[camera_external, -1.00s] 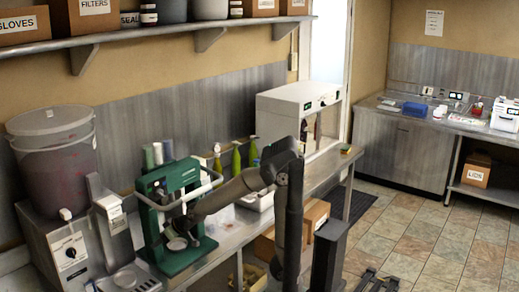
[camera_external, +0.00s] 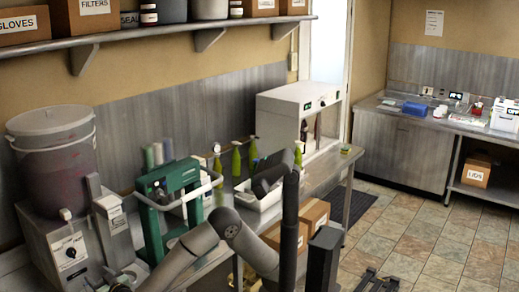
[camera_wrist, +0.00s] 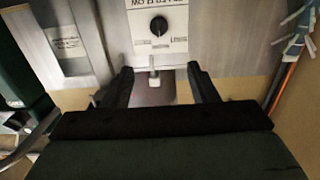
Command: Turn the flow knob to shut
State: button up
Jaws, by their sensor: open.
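The flow knob (camera_external: 71,252) is a small round black knob on a white label plate on the front of the grey bucket stand at the left. In the wrist view the knob (camera_wrist: 158,26) sits at the top centre, and the picture looks upside down. Its exact pointer direction is hard to read. My gripper (camera_wrist: 159,69) is open, with both dark fingers pointing toward the panel. The knob is beyond the fingertips, apart from them. A small white spigot (camera_wrist: 154,72) appears between the fingertips. In the external view my arm reaches to the lower left, and my gripper is mostly out of frame.
A large grey bucket (camera_external: 54,155) stands on the stand (camera_external: 40,240). A grey upright unit (camera_external: 113,228) is close beside the panel, and a green press (camera_external: 168,195) stands to its right. Green bottles (camera_external: 236,160) and a white cabinet (camera_external: 290,112) are further along the bench.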

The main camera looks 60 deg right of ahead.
aim_at(73, 253)
jog(key=w, duration=0.5)
jog(key=w+d+p, duration=0.1)
jog(key=w, duration=0.5)
jog(key=w+d+p, duration=0.1)
jog(key=w, duration=0.4)
jog(key=shift+w+d, duration=0.2)
jog(key=shift+w, duration=0.15)
jog(key=c, duration=1)
jog(key=shift+o, duration=0.2)
